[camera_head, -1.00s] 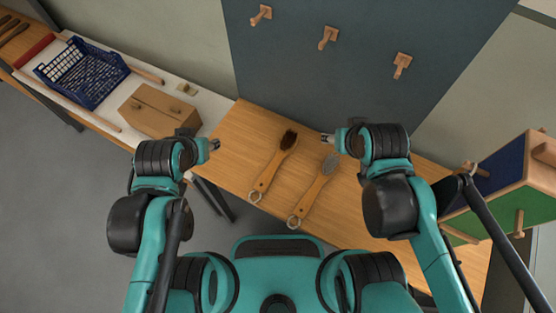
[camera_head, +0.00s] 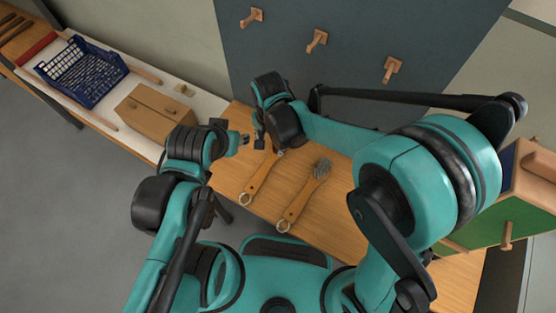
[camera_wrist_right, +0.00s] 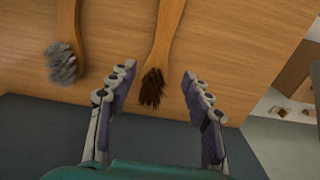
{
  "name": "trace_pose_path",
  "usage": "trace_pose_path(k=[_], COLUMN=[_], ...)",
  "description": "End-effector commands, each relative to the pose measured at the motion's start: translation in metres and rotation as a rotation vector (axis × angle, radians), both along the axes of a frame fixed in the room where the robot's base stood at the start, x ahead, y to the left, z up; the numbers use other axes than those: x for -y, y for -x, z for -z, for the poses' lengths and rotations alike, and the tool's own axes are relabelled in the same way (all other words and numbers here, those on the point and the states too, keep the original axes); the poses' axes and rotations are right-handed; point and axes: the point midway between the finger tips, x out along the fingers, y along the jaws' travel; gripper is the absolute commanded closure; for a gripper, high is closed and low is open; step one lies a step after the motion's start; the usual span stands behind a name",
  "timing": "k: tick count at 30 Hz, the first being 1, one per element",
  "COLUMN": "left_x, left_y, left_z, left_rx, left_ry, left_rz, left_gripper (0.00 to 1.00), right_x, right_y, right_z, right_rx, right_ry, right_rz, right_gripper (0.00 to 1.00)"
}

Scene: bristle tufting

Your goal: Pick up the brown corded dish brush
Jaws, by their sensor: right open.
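The brown corded dish brush (camera_head: 261,177) lies on the wooden table, its wooden handle pointing toward me with a cord loop at the end. In the head view its bristle end is hidden by my right gripper (camera_head: 259,144). In the right wrist view the dark brown bristles (camera_wrist_right: 153,88) show between the two open fingers of my right gripper (camera_wrist_right: 158,73), with a gap on each side. No grip on the brush is visible. My left gripper (camera_head: 244,139) is close to the left of the right one; its jaw opening is too small to read.
A similar brush with grey bristles (camera_head: 305,195) lies to the right. A cardboard box (camera_head: 152,112) and a blue crate (camera_head: 82,72) stand on the left bench. A blue-grey panel with wooden pegs (camera_head: 317,40) rises behind the table. A green-sided box (camera_head: 510,205) stands at right.

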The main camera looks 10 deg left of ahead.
Motion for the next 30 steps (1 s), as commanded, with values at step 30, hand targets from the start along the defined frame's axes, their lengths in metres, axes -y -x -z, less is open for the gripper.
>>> trace_pose_path(k=[30], left_x=[0.000], left_y=[0.000], left_z=[0.034], left_rx=[0.000], left_ry=[0.000], left_rz=[0.000], left_gripper=[0.60], right_x=[-0.007], right_y=[0.006], right_z=[0.088], right_rx=[-0.018], right_ry=[0.012], right_rz=[0.014], right_gripper=[0.53])
